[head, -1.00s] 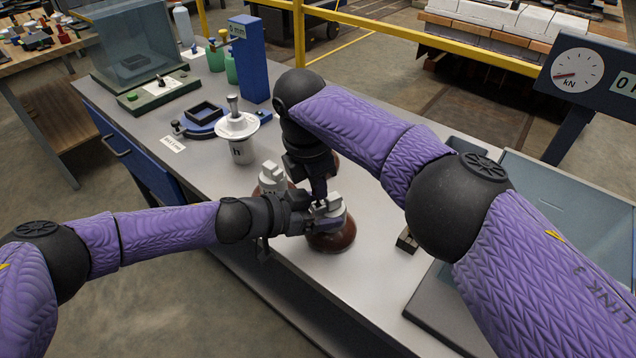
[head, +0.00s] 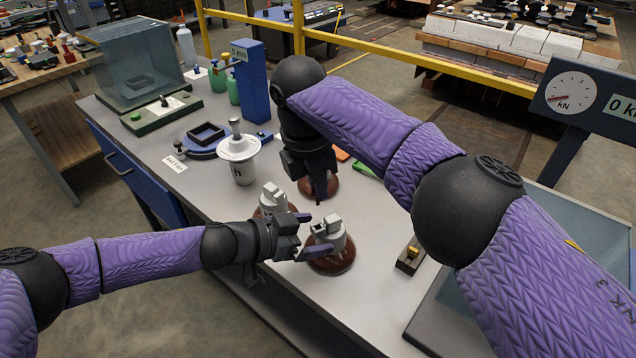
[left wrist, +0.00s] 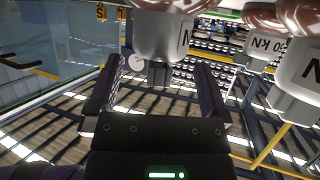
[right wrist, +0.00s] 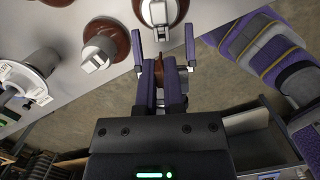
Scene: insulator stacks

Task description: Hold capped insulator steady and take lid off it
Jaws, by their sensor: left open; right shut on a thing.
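The near insulator (head: 333,262) stands upright on the table, a brown disc with a grey metal cap. My left gripper (head: 322,234) is open, its fingers on either side of that cap. In the left wrist view the lettered cap (left wrist: 165,40) shows upside down between the open fingers; I cannot tell whether they touch it. My right gripper (head: 322,196) is above and behind this insulator, apart from it, pointing down. In the right wrist view its fingers (right wrist: 160,72) are close together on a small thing, apparently the lid, mostly hidden, with some brown showing there.
A second brown insulator (head: 268,208) stands close left of the near one. Another brown one (head: 304,187) is behind my right gripper.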

